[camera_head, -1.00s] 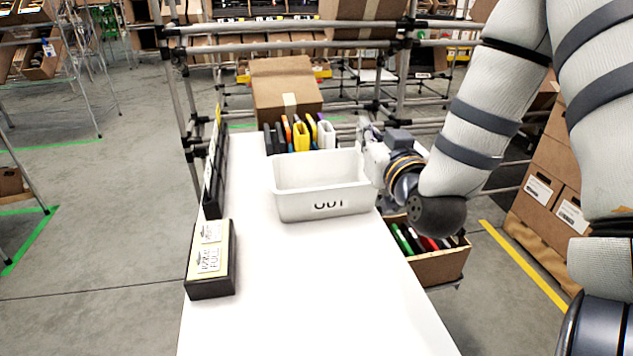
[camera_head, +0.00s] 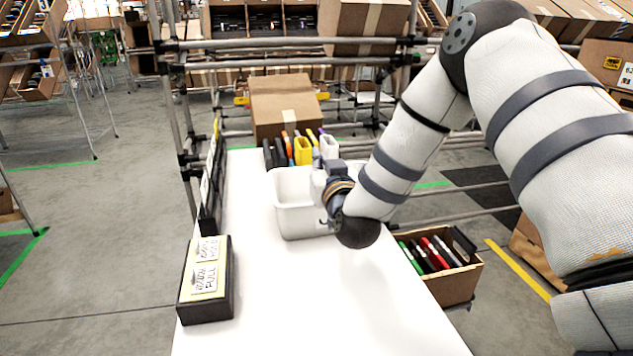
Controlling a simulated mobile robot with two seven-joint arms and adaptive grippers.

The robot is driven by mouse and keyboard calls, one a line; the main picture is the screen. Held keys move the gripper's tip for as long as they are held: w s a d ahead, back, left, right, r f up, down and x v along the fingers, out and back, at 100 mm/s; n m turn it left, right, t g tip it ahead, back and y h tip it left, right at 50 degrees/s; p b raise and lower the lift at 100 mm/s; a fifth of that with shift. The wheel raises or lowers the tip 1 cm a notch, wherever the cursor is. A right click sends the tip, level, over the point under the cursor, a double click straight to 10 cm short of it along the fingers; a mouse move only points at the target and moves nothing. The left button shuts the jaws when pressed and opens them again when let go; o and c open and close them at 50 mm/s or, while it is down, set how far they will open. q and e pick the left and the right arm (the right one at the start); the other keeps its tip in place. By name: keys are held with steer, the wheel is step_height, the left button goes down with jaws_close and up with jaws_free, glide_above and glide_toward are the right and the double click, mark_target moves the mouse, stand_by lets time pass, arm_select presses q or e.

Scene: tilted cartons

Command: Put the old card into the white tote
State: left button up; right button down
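The white tote (camera_head: 296,217) stands on the white table, and its right part is hidden behind my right gripper and wrist. My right gripper (camera_head: 322,208) is over the tote's right side. Its fingers are small and partly covered by the wrist, so I cannot tell whether they are open or hold anything. Printed cards (camera_head: 206,268) lie on a cream-topped black block (camera_head: 208,306) at the table's left front. A black upright board (camera_head: 210,197) with pale cards stands on the left edge. I cannot tell which card is the old one. My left gripper is not in view.
A cardboard box (camera_head: 285,105) and several coloured binders (camera_head: 303,150) stand behind the tote. An open carton (camera_head: 455,283) with several folders sits beyond the table's right edge. The white table (camera_head: 310,310) is clear in front. A pipe rack crosses behind.

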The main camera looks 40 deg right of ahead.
steer(key=shift+w+f+b, duration=0.15)
steer(key=shift+f+b, duration=0.15)
steer(key=shift+f, duration=0.95)
steer(key=shift+w+f+b, duration=0.15)
steer(key=shift+f+b, duration=0.15)
steer(key=shift+f, duration=0.9)
steer(key=c, duration=1.8)
jaws_free()
steer(key=shift+r, duration=0.1)
steer(key=r+v, duration=0.1)
steer(key=v, duration=1.1)
steer(key=shift+p, duration=0.45)
